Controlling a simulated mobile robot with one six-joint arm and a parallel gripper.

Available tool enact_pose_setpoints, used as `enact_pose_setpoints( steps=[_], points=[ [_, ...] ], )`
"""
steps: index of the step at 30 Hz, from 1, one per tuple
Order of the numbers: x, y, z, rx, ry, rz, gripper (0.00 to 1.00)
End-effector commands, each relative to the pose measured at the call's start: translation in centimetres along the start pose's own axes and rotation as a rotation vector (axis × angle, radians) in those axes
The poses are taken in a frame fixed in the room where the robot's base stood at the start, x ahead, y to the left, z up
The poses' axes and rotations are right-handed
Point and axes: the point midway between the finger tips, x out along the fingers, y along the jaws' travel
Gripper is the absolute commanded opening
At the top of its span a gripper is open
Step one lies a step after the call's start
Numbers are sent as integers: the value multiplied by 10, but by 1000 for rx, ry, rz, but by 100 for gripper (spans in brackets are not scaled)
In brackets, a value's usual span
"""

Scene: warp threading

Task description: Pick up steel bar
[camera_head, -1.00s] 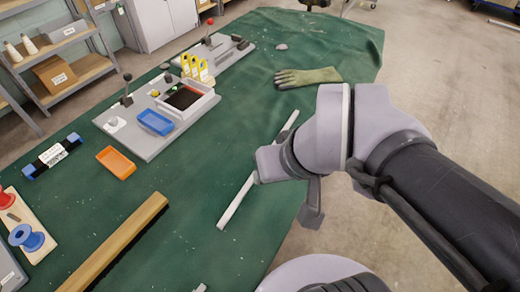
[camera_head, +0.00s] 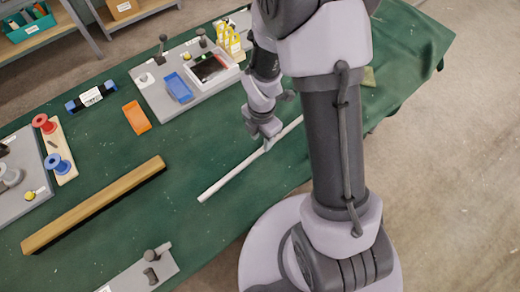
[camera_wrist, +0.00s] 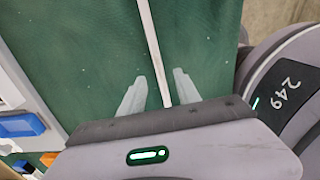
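The steel bar (camera_head: 232,174) is a long, thin, pale grey rod lying slantwise on the green cloth, near the table's front edge. My gripper (camera_head: 266,146) is at the bar, above its middle part, and hides a short piece of it. In the wrist view my gripper (camera_wrist: 158,75) is open, with one finger on each side of the bar (camera_wrist: 150,35). The bar runs between the fingers and its near part passes out of sight behind the gripper body. I cannot tell whether either finger touches it.
A long wooden beam (camera_head: 95,205) lies to the left. Behind are an orange tray (camera_head: 137,117) and a grey board (camera_head: 150,92) with a blue tray (camera_head: 178,88). A grey block with knobs (camera_head: 140,275) is at the front. Cloth around the bar is clear.

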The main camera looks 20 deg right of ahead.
Motion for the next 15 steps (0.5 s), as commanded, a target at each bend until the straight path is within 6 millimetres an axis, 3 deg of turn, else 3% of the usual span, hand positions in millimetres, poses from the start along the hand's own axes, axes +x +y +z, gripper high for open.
enact_pose_setpoints(
  steps=[5,11,15],
  points=[
    [18,1,0,0,0,0,39],
    [58,2,0,3,1,-2,39],
    [60,2,0,2,0,1,39]
  ],
)
